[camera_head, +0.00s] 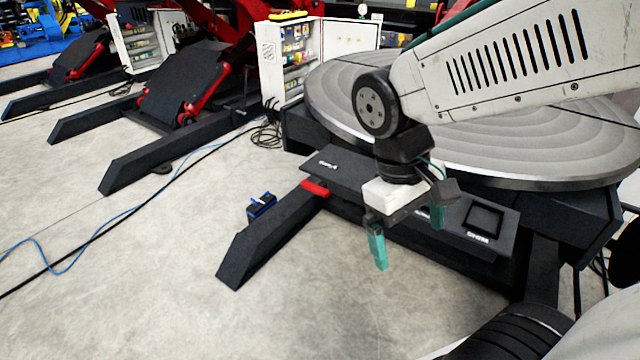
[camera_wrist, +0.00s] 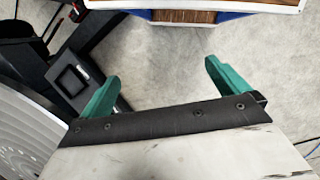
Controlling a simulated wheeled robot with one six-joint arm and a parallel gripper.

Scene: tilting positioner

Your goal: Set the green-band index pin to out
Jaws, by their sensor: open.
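My gripper (camera_head: 410,248) hangs in front of the positioner's dark front panel (camera_head: 350,172), with its two green fingers apart and nothing between them. In the wrist view the open fingers (camera_wrist: 162,71) have bare floor between them. I cannot make out a green-banded index pin in either view; it may be hidden behind my arm and gripper or too small to tell. The panel carries a dark square recess (camera_head: 483,220) at its right end, which also shows in the wrist view (camera_wrist: 74,80). A small pale fitting (camera_head: 327,165) sits at its left end.
The large round grey table (camera_head: 335,95) lies behind the panel, partly under my arm. A red piece (camera_head: 315,188) is on the dark base leg (camera_head: 262,240). A small blue-black object (camera_head: 261,205) stands on the floor nearby. Cables (camera_head: 90,245) cross the floor at left; front floor is clear.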

